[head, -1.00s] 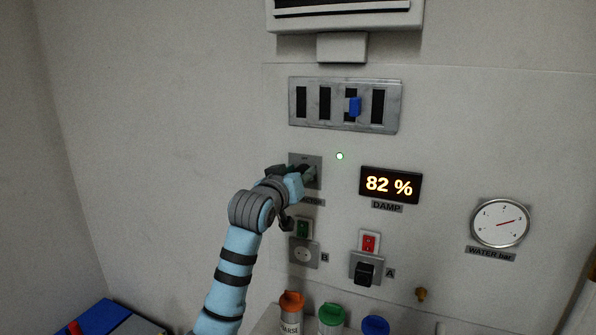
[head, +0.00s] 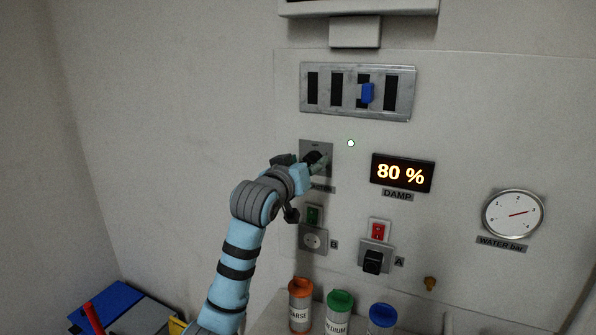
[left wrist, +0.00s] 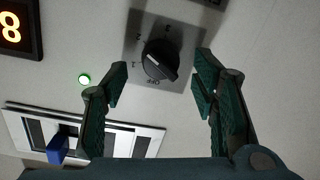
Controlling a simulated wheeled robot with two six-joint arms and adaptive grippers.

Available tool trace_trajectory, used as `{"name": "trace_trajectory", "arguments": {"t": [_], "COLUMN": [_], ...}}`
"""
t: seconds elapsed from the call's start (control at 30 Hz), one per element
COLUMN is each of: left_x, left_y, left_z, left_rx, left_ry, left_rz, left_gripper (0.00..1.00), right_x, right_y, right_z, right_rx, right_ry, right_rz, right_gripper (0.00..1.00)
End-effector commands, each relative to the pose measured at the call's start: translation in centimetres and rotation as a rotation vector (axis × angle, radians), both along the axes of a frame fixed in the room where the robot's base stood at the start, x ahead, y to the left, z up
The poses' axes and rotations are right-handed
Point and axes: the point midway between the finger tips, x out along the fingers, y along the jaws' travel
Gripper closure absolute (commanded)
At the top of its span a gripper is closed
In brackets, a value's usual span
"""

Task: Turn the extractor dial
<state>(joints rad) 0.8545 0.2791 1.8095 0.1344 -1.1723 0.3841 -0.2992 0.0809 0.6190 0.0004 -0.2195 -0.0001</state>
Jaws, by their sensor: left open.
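The extractor dial is a black round knob (head: 315,159) on a square grey plate (head: 326,147) on the wall. In the left wrist view the knob (left wrist: 159,60) sits between my fingertips, with a scale of OFF, 1, 2 and 3 around it. My left gripper (left wrist: 163,72) is open, one finger on each side of the knob, with gaps visible between fingers and knob. In the head view my left gripper (head: 303,167) covers part of the plate and its label. I cannot tell the exact dial setting. My right gripper is not in view.
A lit display (head: 402,173) reads 80 % over a DAMP label. A slotted panel with a blue slider (head: 367,93) is above. Sockets and switches (head: 314,240) are below the dial. Capped jars (head: 339,312) stand at the bottom. A pressure gauge (head: 513,214) is at right.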

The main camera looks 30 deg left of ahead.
Motion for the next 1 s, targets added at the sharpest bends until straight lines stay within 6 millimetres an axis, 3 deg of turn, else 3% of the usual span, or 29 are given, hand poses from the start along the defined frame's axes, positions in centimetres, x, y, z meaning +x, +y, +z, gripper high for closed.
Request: {"name": "trace_trajectory", "arguments": {"t": [0.2,0.37,1.0], "left_x": [-6.1,-8.8,-9.3], "left_y": [-0.6,-0.9,-1.0], "left_z": [0.5,0.7,0.7], "left_rx": [0.004,0.001,0.000], "left_ry": [-0.002,-0.001,0.001], "left_rz": [0.001,0.000,0.000], "left_gripper": [0.47,0.47,0.47], "right_x": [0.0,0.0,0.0], "right_y": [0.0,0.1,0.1], "right_z": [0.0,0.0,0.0], "right_rx": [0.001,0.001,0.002], "right_ry": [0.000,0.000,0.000], "right_rz": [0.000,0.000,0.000], "right_gripper": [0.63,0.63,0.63]}}
